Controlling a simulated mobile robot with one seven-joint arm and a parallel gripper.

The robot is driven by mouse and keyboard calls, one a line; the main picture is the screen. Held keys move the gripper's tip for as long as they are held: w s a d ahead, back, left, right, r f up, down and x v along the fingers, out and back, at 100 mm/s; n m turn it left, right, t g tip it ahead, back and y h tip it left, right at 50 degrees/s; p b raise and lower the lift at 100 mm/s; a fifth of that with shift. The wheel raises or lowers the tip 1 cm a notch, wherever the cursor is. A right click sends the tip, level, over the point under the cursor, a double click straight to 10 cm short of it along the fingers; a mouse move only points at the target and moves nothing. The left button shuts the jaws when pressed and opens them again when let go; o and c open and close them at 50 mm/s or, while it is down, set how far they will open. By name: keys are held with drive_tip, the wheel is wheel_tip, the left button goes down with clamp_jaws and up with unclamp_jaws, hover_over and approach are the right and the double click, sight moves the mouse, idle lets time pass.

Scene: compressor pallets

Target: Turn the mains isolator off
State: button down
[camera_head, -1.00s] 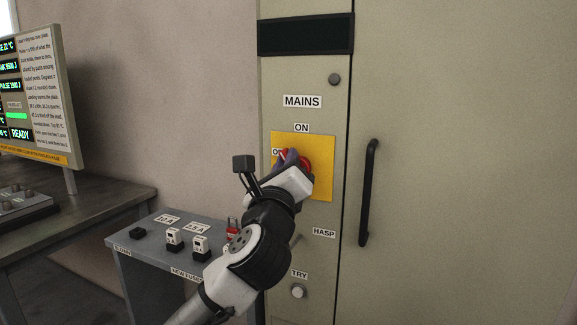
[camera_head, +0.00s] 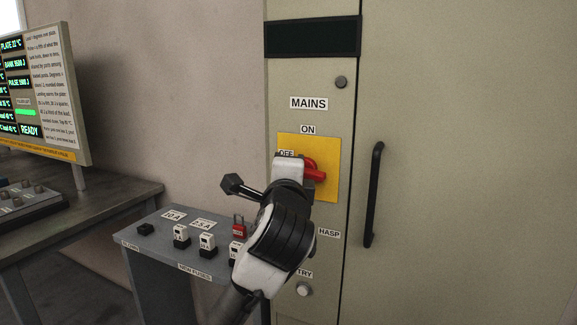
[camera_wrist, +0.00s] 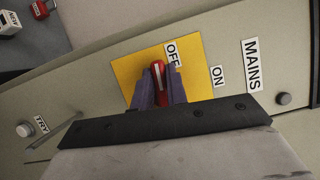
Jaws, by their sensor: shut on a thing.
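The mains isolator is a red rotary handle (camera_head: 315,170) on a yellow plate (camera_head: 322,190), with an ON label above it and an OFF label (camera_head: 287,153) at its left. In the wrist view the red handle (camera_wrist: 158,75) stands between the two purple fingers of my gripper (camera_wrist: 158,88), which is shut on it. Its white-marked end points to the picture top, roughly toward the OFF side (camera_wrist: 173,54) and away from the ON label (camera_wrist: 217,76). In the head view my gripper (camera_head: 297,172) hides part of the handle.
Below the plate are a HASP label (camera_head: 329,232) and a TRY button (camera_head: 303,290). A black door handle (camera_head: 373,195) is at the right. A low bench (camera_head: 150,240) at the left holds fuses and a red padlock (camera_head: 239,226). A display board (camera_head: 42,100) stands further left.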

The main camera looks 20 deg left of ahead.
drive_tip(key=shift+n, duration=0.4)
idle(0.3)
drive_tip(key=c, duration=1.4)
unclamp_jaws()
drive_tip(key=shift+f, duration=0.1)
drive_tip(key=b+v, duration=0.3)
drive_tip(key=v, duration=1)
drive_tip(key=shift+s+d+r, duration=0.2)
drive_tip(key=shift+s+d, duration=0.05)
drive_tip(key=shift+s, duration=0.1)
